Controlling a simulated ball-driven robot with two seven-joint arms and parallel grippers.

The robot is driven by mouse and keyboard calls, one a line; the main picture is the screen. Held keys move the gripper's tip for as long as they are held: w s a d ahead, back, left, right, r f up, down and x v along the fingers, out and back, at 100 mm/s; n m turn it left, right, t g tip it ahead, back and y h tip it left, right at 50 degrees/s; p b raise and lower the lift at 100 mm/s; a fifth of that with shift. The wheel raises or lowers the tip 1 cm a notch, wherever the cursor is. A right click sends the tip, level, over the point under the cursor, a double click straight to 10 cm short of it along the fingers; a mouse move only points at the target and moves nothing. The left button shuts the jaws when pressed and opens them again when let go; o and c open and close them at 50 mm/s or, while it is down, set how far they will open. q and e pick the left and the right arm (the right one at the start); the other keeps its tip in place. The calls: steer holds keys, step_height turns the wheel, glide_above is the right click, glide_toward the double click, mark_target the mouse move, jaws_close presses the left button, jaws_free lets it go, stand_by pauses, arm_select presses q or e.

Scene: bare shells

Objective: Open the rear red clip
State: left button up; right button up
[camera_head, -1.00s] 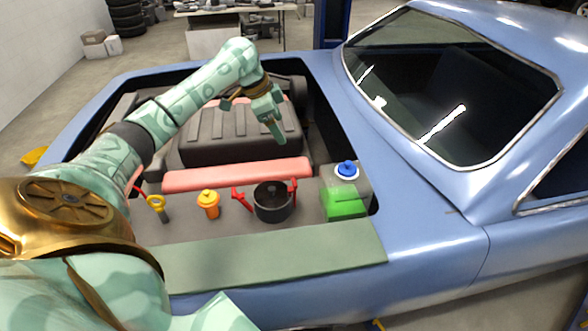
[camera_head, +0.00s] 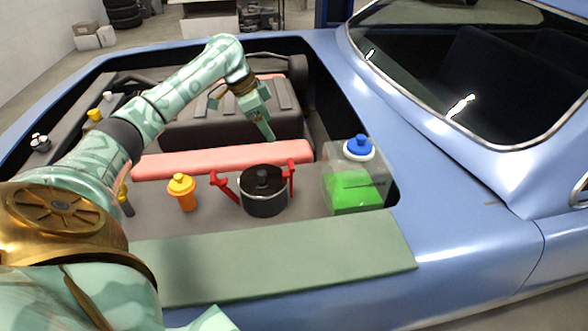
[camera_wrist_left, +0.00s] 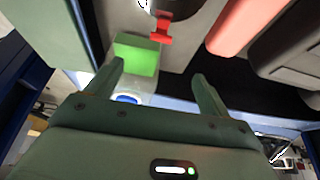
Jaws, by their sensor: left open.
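A black round canister (camera_head: 264,196) with a dark lid and knob stands in the open bay, with a red clip on each side. The left red clip (camera_head: 224,187) leans outward from it. The right red clip (camera_head: 291,178) stands upright against its side. My left gripper (camera_head: 268,132) is above and behind the canister, apart from both clips. In the left wrist view its two fingers (camera_wrist_left: 160,85) are wide apart with nothing gripped between them. One red clip (camera_wrist_left: 162,28) shows there beyond the fingertips. My right gripper is not in view.
A clear tank (camera_head: 356,172) with green liquid and a blue cap stands right of the canister. An orange-capped bottle (camera_head: 182,192) stands left. A pink bar (camera_head: 225,159) runs behind the canister, and a green mat (camera_head: 275,258) lies in front.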

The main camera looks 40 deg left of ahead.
mark_target(291, 170)
arm_select(q)
steer(key=b+x, duration=0.2)
steer(key=x, duration=0.4)
steer(key=b+x, duration=0.3)
steer(key=x, duration=0.3)
steer(key=b+x, duration=0.2)
steer(key=x, duration=0.4)
steer(key=shift+s+a+f+b, duration=0.15)
steer(key=shift+a+f+b, duration=0.15)
steer(key=shift+f+b, duration=0.15)
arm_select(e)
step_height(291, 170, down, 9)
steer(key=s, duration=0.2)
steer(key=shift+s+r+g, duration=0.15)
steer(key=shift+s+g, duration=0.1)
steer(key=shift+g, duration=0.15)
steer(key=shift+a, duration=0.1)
